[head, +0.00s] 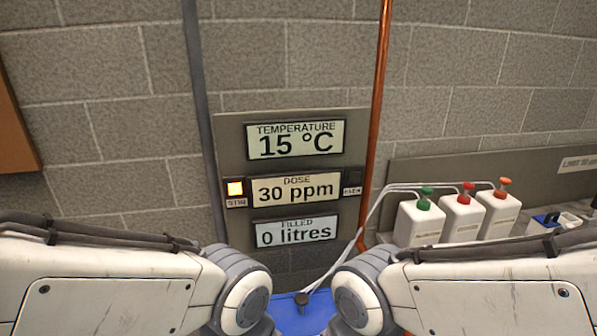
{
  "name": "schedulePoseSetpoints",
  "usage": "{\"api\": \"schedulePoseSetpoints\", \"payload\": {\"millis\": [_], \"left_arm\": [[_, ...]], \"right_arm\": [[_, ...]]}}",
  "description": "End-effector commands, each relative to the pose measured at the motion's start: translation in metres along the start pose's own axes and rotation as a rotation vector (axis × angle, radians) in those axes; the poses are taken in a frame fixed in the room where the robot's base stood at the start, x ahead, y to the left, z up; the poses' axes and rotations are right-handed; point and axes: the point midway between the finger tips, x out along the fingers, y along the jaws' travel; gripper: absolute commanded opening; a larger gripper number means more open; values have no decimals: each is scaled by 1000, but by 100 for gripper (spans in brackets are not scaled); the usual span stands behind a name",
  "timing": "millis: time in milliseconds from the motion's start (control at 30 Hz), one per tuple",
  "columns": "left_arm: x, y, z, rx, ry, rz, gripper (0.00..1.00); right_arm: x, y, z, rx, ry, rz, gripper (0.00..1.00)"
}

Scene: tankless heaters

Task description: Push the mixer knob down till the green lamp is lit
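A small dark knob (302,298), likely the mixer knob, stands on a blue surface (288,316) at the bottom centre, between my two arms. A grey wall panel (231,150) stands behind it. No green light shows on the panel. Both my arms reach in from the sides at the bottom. Their grippers are out of the picture.
The panel's displays read 15 °C (295,140), 30 ppm (296,189) and 0 litres (296,232). A copper pipe (378,100) and a grey pipe (196,90) run up the wall. White bottles with green (421,221), red (462,217) and orange (499,213) tops stand at right, with thin tubes.

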Motion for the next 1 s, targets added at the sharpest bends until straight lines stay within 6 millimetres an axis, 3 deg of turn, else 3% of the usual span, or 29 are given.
{"api": "schedulePoseSetpoints", "payload": {"millis": [233, 267, 367, 400, 1000], "left_arm": [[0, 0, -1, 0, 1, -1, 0], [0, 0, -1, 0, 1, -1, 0], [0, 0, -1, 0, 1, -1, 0], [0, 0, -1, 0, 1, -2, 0], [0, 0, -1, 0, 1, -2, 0]], "right_arm": [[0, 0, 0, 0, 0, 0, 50], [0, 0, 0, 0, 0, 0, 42], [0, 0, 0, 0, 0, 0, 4], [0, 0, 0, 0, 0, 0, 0], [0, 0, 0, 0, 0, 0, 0]]}}
